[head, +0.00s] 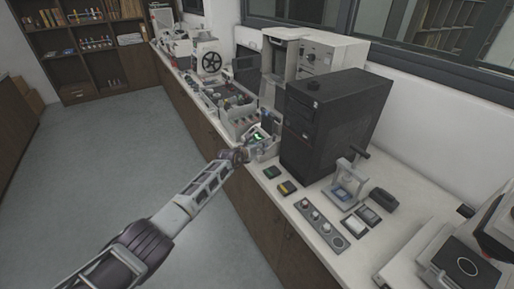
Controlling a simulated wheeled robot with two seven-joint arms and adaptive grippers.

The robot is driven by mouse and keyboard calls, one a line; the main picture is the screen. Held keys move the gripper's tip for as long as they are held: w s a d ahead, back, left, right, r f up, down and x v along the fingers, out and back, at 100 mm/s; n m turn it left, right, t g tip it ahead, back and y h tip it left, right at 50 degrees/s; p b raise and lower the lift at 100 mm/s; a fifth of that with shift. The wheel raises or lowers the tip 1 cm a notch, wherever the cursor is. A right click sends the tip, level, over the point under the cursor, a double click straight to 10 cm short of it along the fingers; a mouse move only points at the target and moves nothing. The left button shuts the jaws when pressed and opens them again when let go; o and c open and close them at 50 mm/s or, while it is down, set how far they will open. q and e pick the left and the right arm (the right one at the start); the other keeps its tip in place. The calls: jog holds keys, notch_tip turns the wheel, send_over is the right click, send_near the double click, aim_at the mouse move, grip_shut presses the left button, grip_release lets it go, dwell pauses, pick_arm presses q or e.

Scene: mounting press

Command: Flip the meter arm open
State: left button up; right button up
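A small pale meter with a lit green display (258,136) stands at the front edge of the bench, left of the black computer tower. My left arm comes in from the lower left, and my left gripper (244,154) is right at the meter's front left side. The gripper is small and dark here, and I cannot tell whether its fingers are open or touch the meter. The meter's arm cannot be told apart from the gripper and the parts around it. My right gripper is not in view.
The black computer tower (331,124) stands right of the meter. Small dark boxes (272,172), a grey knob panel (321,226) and a small hand press (344,186) lie nearer. Crowded equipment (232,107) fills the bench beyond. The floor (110,160) at left is clear.

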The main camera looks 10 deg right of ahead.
pick_arm(q)
jog(key=shift+s, duration=0.3)
jog(key=v, duration=1.1)
jog(key=shift+a, duration=0.25)
dwell(1.1)
jog(key=shift+s+r, duration=0.1)
jog(key=shift+r, duration=0.1)
